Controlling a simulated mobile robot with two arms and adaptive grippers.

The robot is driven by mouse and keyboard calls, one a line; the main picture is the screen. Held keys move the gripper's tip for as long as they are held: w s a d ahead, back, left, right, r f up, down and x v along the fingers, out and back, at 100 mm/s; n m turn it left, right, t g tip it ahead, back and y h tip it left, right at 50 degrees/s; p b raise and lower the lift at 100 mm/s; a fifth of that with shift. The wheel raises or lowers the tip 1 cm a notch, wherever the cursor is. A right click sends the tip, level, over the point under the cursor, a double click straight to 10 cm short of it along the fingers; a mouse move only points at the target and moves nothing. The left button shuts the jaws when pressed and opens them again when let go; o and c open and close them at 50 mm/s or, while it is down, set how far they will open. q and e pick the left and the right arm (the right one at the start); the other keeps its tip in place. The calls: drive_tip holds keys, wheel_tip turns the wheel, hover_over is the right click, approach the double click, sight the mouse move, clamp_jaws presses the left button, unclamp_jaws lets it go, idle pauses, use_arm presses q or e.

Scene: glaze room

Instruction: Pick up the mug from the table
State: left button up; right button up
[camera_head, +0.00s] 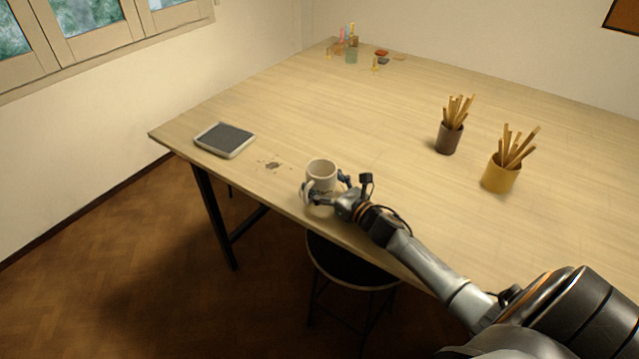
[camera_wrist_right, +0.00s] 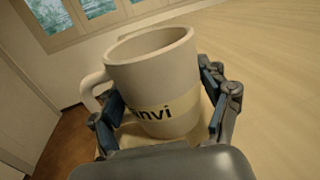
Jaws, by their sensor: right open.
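The mug (camera_head: 321,172) is cream-white and stands upright near the table's front edge. In the right wrist view the mug (camera_wrist_right: 155,80) fills the middle, with its handle on the left and a paper-like band with dark lettering, partly reading "nvi", low on its side. My right gripper (camera_head: 328,190) is open, with one finger on each side of the mug. In the wrist view its fingers (camera_wrist_right: 162,108) flank the mug's lower body; I cannot tell whether they touch it. My left gripper is not in view.
The wooden table (camera_head: 370,120) holds a grey-topped tablet-like slab (camera_head: 225,139), a dark stain (camera_head: 272,165), a brown cup (camera_head: 449,138) and a yellow cup (camera_head: 500,174) of sticks, and small bottles (camera_head: 351,55) at the far corner. A stool (camera_head: 350,262) stands below the front edge.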

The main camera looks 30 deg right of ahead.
drive_tip(key=c, duration=1)
drive_tip(key=shift+c, duration=0.2)
drive_tip(key=shift+r, duration=0.15)
